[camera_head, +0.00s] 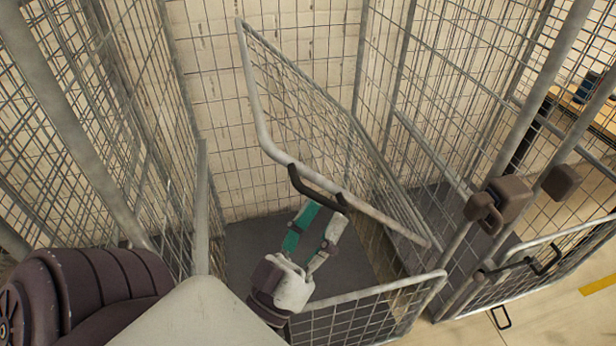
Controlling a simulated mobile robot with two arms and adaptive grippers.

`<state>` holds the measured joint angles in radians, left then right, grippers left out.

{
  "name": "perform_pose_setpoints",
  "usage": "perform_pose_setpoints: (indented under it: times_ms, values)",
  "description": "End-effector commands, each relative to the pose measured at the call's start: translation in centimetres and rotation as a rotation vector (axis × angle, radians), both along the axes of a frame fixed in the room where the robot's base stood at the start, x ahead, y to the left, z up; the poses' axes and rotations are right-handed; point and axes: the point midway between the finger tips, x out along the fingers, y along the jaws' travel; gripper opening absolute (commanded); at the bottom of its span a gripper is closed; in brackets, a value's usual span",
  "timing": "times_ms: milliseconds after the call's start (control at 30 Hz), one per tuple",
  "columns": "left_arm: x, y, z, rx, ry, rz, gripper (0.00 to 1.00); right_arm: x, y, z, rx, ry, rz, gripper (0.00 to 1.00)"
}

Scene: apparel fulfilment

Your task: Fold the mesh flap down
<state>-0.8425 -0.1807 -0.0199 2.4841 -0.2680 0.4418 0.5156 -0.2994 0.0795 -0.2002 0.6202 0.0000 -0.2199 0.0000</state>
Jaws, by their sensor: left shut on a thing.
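The mesh flap (320,128) is a wire panel with a thick grey tube frame. It stands tilted inside the roll cage, its free edge high and leaning to the upper left. A dark curved handle (312,187) is on its lower tube. My left gripper (322,217), white with teal parts, reaches up from the bottom and is shut on the dark handle. The exact contact of the fingertips is small and partly hidden. My right gripper is not in view.
Tall mesh walls (120,120) of the cage rise at left and back. A low mesh front panel (360,312) stands at the bottom. A second cage (440,110) with brown latch blocks (509,197) is close at right. Grey cage floor (250,245) is bare.

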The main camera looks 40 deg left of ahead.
Motion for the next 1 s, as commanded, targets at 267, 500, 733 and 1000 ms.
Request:
perform_pose_setpoints:
  times_ms: [267, 500, 733, 1000]
  values:
    - [-2.4, 0.0, -1.4, -0.003, 0.003, 0.003, 0.39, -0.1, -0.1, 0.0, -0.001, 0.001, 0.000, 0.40]
    - [-2.7, 0.0, -1.5, -0.002, 0.002, 0.004, 0.39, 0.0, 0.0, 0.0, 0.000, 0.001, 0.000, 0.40]
    - [-2.6, 0.0, -1.5, -0.003, 0.003, 0.005, 0.39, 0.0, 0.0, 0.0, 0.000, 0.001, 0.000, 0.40]
    - [-1.9, -0.3, -3.9, -0.007, 0.052, -0.003, 0.39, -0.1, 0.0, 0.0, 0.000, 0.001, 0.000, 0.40]
